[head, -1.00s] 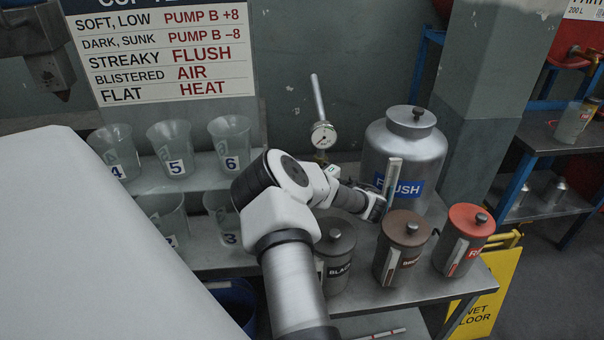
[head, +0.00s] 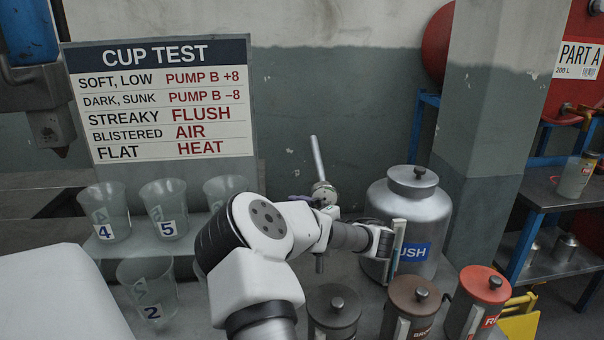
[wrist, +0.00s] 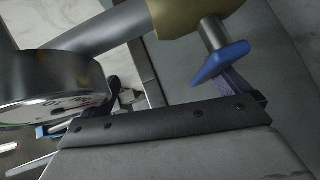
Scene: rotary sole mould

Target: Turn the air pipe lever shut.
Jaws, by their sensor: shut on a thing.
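The air pipe (head: 317,160) stands upright behind the bench, with its gauge partly hidden by my arm. In the wrist view, the round gauge (wrist: 45,85) is at the left, below the grey pipe (wrist: 110,32). A brass valve body (wrist: 185,15) is at the top. The blue lever (wrist: 220,64) hangs off a metal stem from it, against the right finger. My gripper (wrist: 172,82) is at the valve, shut on the lever; its far contact is hard to see. In the head view my gripper is mostly hidden behind my own arm.
A metal FLUSH tank (head: 425,215) stands close right of my arm. Black (head: 333,312), brown (head: 410,305) and red (head: 480,298) lidded tins stand in front. Numbered cups (head: 163,205) are on shelves at the left, below the cup test sign (head: 160,100).

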